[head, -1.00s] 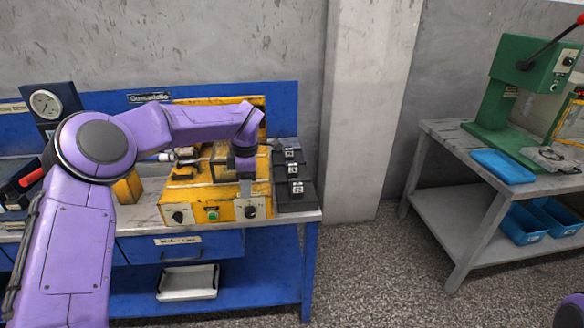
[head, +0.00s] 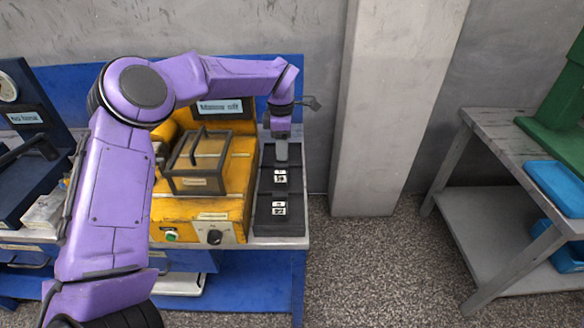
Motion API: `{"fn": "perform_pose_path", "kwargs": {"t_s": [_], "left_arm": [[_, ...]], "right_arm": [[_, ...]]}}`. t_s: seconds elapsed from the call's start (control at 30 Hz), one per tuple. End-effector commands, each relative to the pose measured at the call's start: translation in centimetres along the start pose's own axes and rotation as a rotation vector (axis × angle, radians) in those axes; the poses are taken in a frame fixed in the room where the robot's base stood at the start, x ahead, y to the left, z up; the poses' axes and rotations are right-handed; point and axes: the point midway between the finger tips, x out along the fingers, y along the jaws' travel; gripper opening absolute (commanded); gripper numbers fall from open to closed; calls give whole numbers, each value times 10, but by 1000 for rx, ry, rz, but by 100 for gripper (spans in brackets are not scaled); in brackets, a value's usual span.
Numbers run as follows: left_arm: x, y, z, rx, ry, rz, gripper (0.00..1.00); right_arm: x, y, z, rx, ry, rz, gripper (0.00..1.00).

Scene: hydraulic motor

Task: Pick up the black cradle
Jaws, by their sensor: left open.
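A black cradle-like rack (head: 265,215) lies along the right end of the blue workbench, beside the yellow machine. Two black blocks with white tags show in it, a nearer one (head: 279,210) and a middle one (head: 281,178). My left gripper (head: 282,158) points down over the far part of the rack and is open. It hides what lies under it, and I cannot tell whether its fingers touch anything. My right gripper is not in view.
The yellow machine (head: 220,205) with a dark framed box (head: 198,160) stands close left of the rack. A grey table (head: 490,130) with a blue tray (head: 560,185) stands at right.

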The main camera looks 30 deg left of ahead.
Motion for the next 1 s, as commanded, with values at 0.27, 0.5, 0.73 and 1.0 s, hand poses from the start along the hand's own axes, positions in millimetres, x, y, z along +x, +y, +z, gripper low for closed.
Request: {"fn": "perform_pose_path", "kwargs": {"t_s": [0.27, 0.5, 0.73, 1.0], "left_arm": [[42, -1, -4, -6, 1, -3, 47], [86, -1, 3, -4, 6, -7, 47], [97, 0, 4, -3, 2, -6, 47], [97, 0, 4, -3, 2, -6, 0]], "right_arm": [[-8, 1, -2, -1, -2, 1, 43], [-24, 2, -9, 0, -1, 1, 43], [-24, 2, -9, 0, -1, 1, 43], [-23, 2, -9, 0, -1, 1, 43]]}}
